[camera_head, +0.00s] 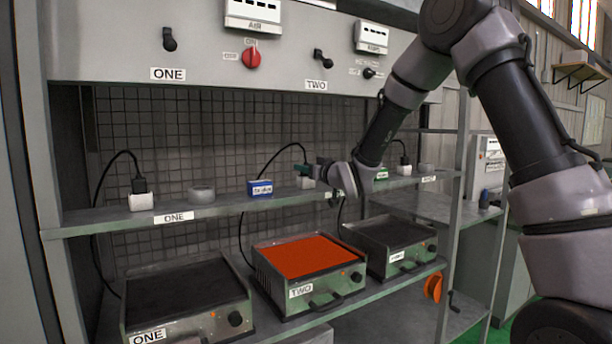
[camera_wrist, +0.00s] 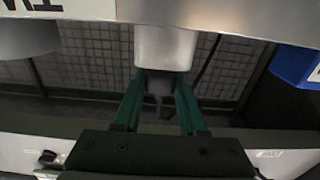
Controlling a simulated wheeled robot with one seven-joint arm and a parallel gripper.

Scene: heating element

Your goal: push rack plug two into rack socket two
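My gripper (camera_head: 304,171) is at the middle shelf, above and beside the small white rack socket two (camera_head: 306,183). In the wrist view, the white socket (camera_wrist: 164,48) is straight ahead of the green fingertips. The dark rack plug two (camera_wrist: 158,86) is between the two fingers, which appear closed on its sides. Its far end meets the near edge of the socket. I cannot tell how deep the plug sits. In the head view, the plug is mostly hidden by my gripper, and its black cable (camera_head: 283,150) arches up from behind the shelf.
A blue box (camera_head: 260,187) stands left of socket two. Plug one (camera_head: 139,185) is in the white socket one (camera_head: 142,202), with a grey round piece (camera_head: 201,194) nearby. The hot plate TWO (camera_head: 300,258) glows orange below. The switch panel (camera_head: 210,70) overhangs the shelf.

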